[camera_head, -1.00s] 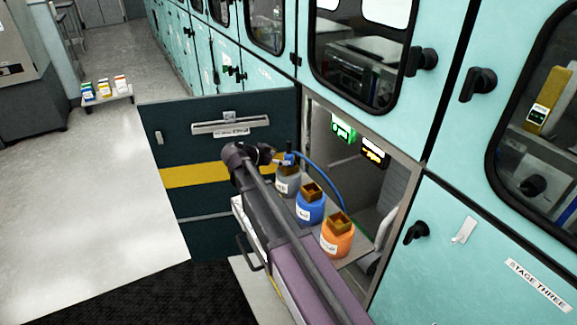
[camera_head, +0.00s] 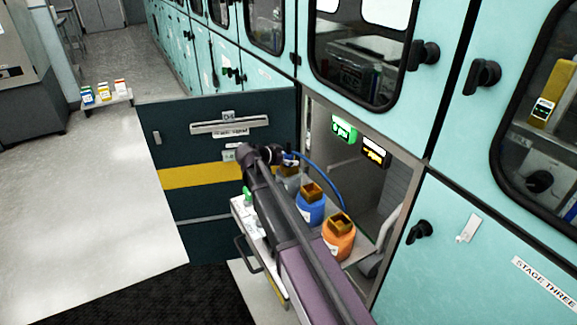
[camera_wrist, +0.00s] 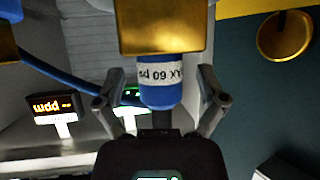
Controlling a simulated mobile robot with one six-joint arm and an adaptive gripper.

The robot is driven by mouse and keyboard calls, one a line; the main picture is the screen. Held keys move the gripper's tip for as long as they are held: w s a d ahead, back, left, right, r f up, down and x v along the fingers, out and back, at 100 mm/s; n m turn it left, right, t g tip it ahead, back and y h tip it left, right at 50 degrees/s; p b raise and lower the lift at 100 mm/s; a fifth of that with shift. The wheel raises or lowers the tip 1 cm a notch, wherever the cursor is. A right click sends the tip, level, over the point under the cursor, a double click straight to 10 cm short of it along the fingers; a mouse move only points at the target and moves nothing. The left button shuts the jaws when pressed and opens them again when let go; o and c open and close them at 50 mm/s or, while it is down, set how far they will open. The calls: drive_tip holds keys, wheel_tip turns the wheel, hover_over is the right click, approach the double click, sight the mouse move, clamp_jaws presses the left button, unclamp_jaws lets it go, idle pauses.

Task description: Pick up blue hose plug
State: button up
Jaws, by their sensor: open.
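The blue hose plug (camera_wrist: 161,92) with a white printed label is in the wrist view, below a brass block (camera_wrist: 162,30). My gripper (camera_wrist: 160,105) is open, with one finger on each side of the plug. I cannot tell whether the fingers touch it. In the head view, my gripper (camera_head: 277,154) is at the plug (camera_head: 289,159), which is mostly hidden behind it. The blue hose (camera_head: 329,171) arcs from there to the right and down behind the bottles.
Lit displays (camera_head: 344,129) are behind. A dark panel (camera_head: 215,145) stands to the left. Small containers (camera_head: 104,92) sit on a far shelf.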

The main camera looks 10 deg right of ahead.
idle(0.5)
clamp_jaws()
